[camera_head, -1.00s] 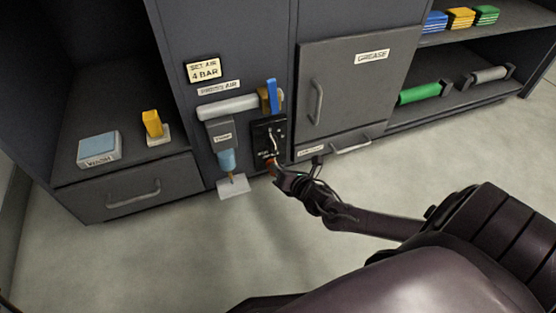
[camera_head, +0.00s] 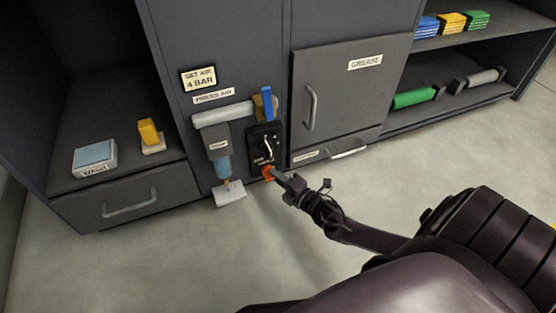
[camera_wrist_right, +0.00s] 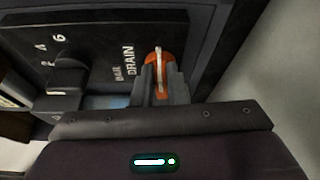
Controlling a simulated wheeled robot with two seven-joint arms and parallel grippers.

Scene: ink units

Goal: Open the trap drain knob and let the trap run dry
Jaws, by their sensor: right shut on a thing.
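The orange drain knob (camera_wrist_right: 153,57) sits beside the word DRAIN on a black panel (camera_wrist_right: 100,25). It has a pale line across its face. My right gripper (camera_wrist_right: 160,85) is shut on this knob, its fingers covering part of it. In the head view the knob (camera_head: 267,172) shows at the panel's lower edge, with my right gripper (camera_head: 274,176) against it. The trap (camera_head: 222,166) is a grey body with a blue bowl, left of the panel. Its tip points down at a white pad (camera_head: 230,196). Liquid inside the bowl cannot be made out. My left gripper is out of view.
A black knob (camera_wrist_right: 68,75) with numbers sits on the same panel. A blue lever (camera_head: 267,103) stands above it on a grey pipe (camera_head: 222,115). The grease cabinet door (camera_head: 350,85) is shut at the right. The floor (camera_head: 160,265) in front is clear.

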